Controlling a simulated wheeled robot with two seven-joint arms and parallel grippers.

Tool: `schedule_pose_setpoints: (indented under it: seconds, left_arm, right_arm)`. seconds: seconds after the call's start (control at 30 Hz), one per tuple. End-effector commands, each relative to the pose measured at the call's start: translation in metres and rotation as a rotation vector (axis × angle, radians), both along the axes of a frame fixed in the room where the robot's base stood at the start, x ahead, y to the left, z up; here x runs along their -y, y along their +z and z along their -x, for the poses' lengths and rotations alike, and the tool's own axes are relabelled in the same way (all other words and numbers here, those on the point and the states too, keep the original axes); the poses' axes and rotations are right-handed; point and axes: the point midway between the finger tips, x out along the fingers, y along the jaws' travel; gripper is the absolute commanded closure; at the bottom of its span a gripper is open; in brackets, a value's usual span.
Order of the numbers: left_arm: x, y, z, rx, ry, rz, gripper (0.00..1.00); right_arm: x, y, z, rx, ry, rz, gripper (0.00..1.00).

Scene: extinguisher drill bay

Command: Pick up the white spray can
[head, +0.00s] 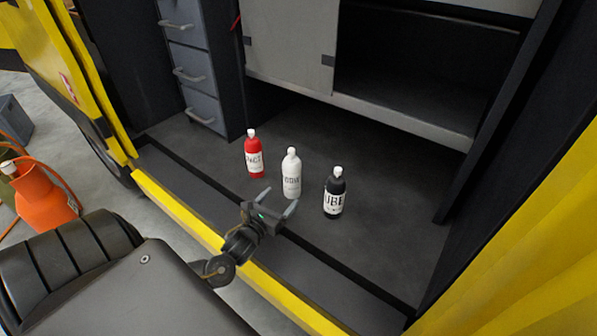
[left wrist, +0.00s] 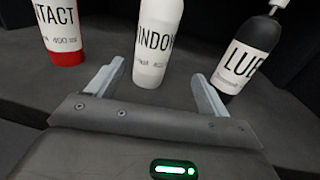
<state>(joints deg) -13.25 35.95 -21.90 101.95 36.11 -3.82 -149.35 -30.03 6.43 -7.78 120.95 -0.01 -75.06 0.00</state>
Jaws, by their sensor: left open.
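The white spray can (head: 291,174) stands upright on the dark floor of the van, between a red can and a black can. My left gripper (head: 279,202) is open and empty, just in front of the white can. In the left wrist view, the white can (left wrist: 155,45) stands beyond the two open fingertips (left wrist: 158,75), roughly centred between them, its top cut off by the frame. A gap seems to remain between the fingers and the can. My right gripper is not in view.
The red can (head: 254,155) stands to the left and the black can (head: 334,193) to the right, close to the white one. A yellow sill edge (head: 190,222) runs in front. Grey drawers (head: 190,70) and a cabinet (head: 290,45) stand behind.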

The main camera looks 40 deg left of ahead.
Motion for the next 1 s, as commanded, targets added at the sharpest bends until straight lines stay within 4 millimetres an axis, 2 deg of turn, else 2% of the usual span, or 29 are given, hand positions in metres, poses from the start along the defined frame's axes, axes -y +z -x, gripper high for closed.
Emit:
schedule_pose_setpoints:
  seconds: [0.13, 0.43, 0.73, 0.87, 1.0]
  left_arm:
    - [-0.007, 0.0, 0.0, 0.001, 0.012, -0.005, 0.21]
    - [-0.017, -0.001, -0.04, 0.001, 0.02, -0.003, 0.21]
    - [-0.019, 0.0, -0.053, 0.001, 0.017, -0.001, 0.21]
    - [-0.024, 0.002, -0.071, 0.004, 0.017, -0.003, 0.21]
    - [-0.028, 0.002, -0.09, 0.002, 0.016, -0.001, 0.21]
  right_arm:
    - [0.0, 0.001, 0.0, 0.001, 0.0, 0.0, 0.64]
    - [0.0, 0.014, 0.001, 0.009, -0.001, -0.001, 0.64]
    - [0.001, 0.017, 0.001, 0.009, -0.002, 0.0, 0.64]
    - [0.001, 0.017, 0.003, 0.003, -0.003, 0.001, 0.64]
    - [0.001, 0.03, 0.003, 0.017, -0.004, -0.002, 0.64]
